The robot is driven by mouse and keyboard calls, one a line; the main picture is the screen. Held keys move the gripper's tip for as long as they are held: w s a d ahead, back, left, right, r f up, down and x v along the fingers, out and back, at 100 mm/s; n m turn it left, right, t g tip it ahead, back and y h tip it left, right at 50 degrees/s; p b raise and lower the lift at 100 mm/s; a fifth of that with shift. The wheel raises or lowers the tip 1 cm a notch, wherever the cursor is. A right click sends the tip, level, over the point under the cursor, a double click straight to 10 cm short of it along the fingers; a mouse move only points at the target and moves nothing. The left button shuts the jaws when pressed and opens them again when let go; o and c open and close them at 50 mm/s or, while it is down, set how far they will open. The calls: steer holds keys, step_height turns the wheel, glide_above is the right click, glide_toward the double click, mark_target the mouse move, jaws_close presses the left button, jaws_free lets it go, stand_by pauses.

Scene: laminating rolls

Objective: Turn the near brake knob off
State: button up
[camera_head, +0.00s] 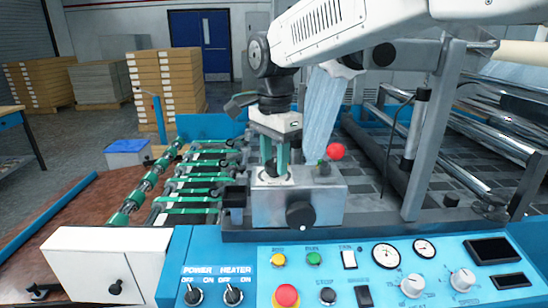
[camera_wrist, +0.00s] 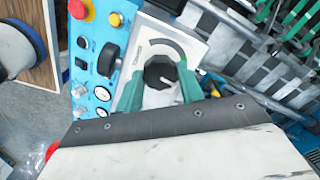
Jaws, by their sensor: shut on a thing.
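The near brake knob (camera_wrist: 157,74) is a dark faceted knob on a pale plate with a curved dark mark, seen in the wrist view. A short white line shows on the knob. My gripper (camera_wrist: 160,88) has its green fingers on either side of the knob and is shut on it. In the head view my gripper (camera_head: 274,166) points straight down at the top of a grey metal block (camera_head: 325,204). There the fingers mostly hide the knob.
A black knob (camera_head: 299,214) sticks out of the block's front. A red ball (camera_head: 336,151) stands at its back right. The blue control panel (camera_head: 450,286) with buttons and dials lies in front. Green-banded rollers (camera_head: 190,190) are left; a grey upright (camera_head: 430,140) is right.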

steer(key=n, duration=1.3)
steer(key=shift+n, duration=0.4)
steer(key=n, duration=1.3)
steer(key=shift+n, duration=0.3)
steer(key=o, duration=1)
